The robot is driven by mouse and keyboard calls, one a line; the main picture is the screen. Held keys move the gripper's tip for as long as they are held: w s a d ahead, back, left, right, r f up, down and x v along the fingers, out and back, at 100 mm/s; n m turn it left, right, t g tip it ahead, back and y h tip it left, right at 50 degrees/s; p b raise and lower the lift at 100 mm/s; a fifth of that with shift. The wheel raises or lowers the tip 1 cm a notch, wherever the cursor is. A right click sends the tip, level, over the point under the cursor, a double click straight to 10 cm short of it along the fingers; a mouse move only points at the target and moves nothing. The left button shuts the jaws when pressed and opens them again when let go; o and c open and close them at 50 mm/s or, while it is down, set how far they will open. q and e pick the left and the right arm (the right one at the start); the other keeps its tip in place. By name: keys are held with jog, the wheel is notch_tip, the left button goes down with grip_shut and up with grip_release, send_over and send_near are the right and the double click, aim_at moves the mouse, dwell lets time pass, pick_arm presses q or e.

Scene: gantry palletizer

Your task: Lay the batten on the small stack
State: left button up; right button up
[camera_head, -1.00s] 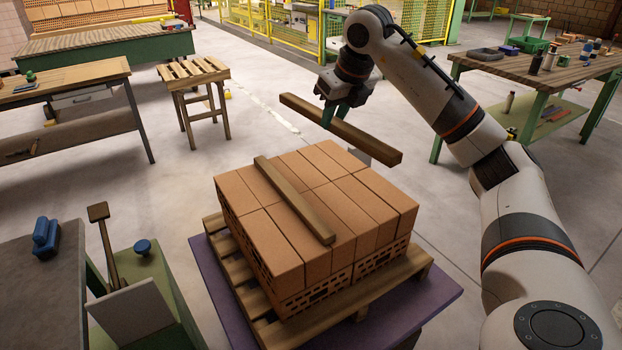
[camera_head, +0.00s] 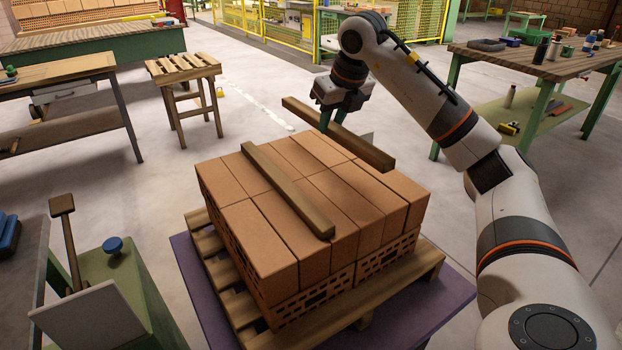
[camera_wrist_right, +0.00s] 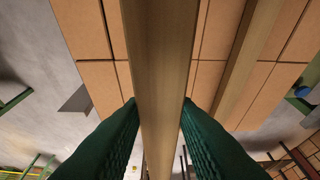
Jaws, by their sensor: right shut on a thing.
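A wooden batten (camera_head: 360,149) is held by my right gripper (camera_head: 331,122) above the far right part of a small stack of orange bricks (camera_head: 340,205). In the right wrist view the batten (camera_wrist_right: 158,60) runs lengthwise between the two green fingers of the gripper (camera_wrist_right: 160,115), which is shut on it. A second batten (camera_head: 287,190) lies on top of the stack, left of the middle, and it shows to the right in the right wrist view (camera_wrist_right: 248,50). The two battens look roughly parallel. The held batten appears raised above the bricks. My left gripper is not in view.
The stack stands on a wooden pallet (camera_head: 222,272) over a purple base (camera_head: 445,310). A green cabinet (camera_head: 125,275) with a blue knob stands at the front left. A slatted stool (camera_head: 183,68) and workbenches stand behind. A cluttered table (camera_head: 510,62) is at the right.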

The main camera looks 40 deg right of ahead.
jog(key=b, duration=0.1)
send_over(326, 169)
jog(key=s, duration=0.1)
jog(key=f, duration=0.4)
jog(key=shift+s+f, duration=0.2)
jog(key=shift+f, duration=0.2)
notch_tip(326, 169, down, 4)
jog(key=shift+b, duration=0.5)
jog(key=shift+f, duration=0.3)
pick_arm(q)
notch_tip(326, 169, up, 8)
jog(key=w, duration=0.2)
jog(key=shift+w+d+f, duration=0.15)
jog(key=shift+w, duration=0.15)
pick_arm(e)
jog(key=o, duration=1)
